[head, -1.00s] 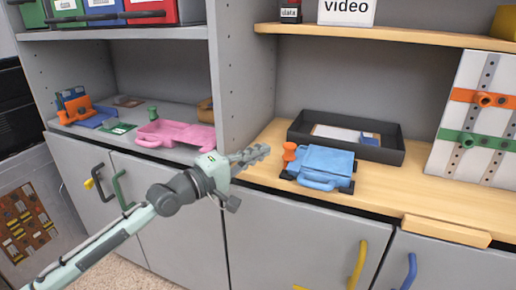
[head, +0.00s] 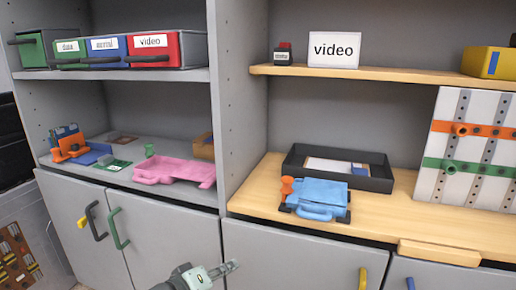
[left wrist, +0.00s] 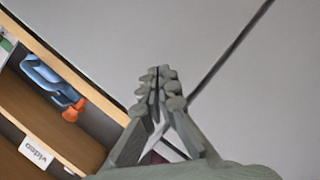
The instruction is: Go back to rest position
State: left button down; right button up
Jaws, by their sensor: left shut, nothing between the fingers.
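My left gripper (head: 229,268) is low at the bottom of the head view, in front of the grey cabinet doors and below the wooden counter. In the left wrist view its fingers (left wrist: 158,85) are together with nothing between them. The blue device (head: 318,197) with an orange knob (head: 287,186) sits on the wooden counter, apart from the gripper. The blue device (left wrist: 48,78) also shows at the upper left of the left wrist view. My right gripper is in neither view.
A black tray (head: 375,184) stands behind the blue device. A pink device (head: 175,170) lies on the grey shelf at left. Cabinet handles (head: 118,228) stick out from the doors. A white panel (head: 430,185) with orange and green bars stands at right. A video sign (head: 334,49) stands on the upper shelf.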

pick_arm(q)
jog(key=s+a+f+m+g+y, duration=0.1)
jog(key=s+a+f+g+y, duration=0.1)
jog(key=s+a+f, duration=0.45)
jog(key=s+a+f+m+g+y, duration=0.1)
jog(key=s+a+f+m+y, duration=0.2)
jog(key=f, duration=0.7)
jog(key=s+a+f+g+y, duration=0.1)
jog(key=s+a+f, duration=0.2)
jog(key=s, duration=0.3)
jog(key=s+a+f+m+g+y, duration=0.1)
jog(key=s+a+f+g, duration=0.1)
jog(key=s, duration=0.5)
jog(key=s+a+f+g+y, duration=0.2)
jog(key=s+a+f, duration=0.2)
jog(key=s+f, duration=0.2)
jog(key=shift+s+a+f+m, duration=0.2)
jog(key=shift+s+f+m, duration=0.1)
jog(key=shift+s, duration=0.1)
